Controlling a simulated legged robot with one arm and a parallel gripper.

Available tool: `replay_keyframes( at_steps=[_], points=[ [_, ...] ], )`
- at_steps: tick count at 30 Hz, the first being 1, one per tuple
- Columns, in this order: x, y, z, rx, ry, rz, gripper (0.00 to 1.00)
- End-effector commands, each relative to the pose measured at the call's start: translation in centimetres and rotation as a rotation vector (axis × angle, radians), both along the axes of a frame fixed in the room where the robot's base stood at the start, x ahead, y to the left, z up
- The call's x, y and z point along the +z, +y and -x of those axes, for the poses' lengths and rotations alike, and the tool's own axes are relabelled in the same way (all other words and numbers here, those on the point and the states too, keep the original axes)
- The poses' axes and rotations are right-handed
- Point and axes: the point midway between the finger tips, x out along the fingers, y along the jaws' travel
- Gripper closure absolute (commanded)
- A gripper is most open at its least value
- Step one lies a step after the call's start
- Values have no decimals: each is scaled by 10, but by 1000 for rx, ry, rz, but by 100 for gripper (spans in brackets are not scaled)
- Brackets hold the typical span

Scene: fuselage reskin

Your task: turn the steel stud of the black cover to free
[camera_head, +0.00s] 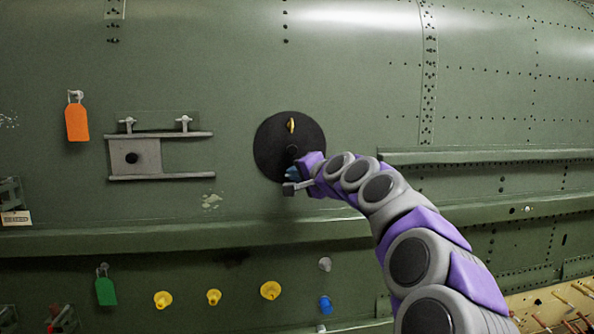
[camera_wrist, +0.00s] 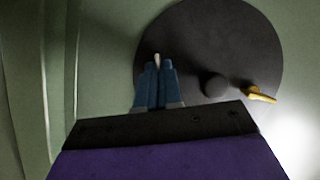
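The black cover (camera_head: 272,135) is a round dark disc on the green fuselage skin; it also fills the upper part of the wrist view (camera_wrist: 220,40). The steel stud (camera_wrist: 156,57) is a small pale piece near the cover's edge. My gripper (camera_wrist: 157,67) has its blue fingers drawn together at the stud, which shows between and just past the fingertips. In the head view my gripper (camera_head: 291,173) is at the cover's lower edge and hides the steel stud. A brass-yellow stud (camera_head: 291,125) sits on the cover's upper part, and a dark round knob (camera_wrist: 212,85) near its middle.
A grey bracket frame (camera_head: 160,158) is left of the cover. An orange tag (camera_head: 77,123) and a green tag (camera_head: 105,291) hang at left. Yellow plugs (camera_head: 270,290) and a blue plug (camera_head: 325,305) sit below the long ledge (camera_head: 200,238). Skin above the cover is clear.

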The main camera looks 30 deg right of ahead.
Motion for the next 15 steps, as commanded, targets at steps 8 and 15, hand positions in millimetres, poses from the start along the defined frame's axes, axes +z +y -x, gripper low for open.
replay_keyframes(
  at_steps=[8, 15],
  points=[
    [-3, 2, -2, 1, 87, 256, 100],
    [-3, 3, -2, 1, 152, 473, 100]
  ],
)
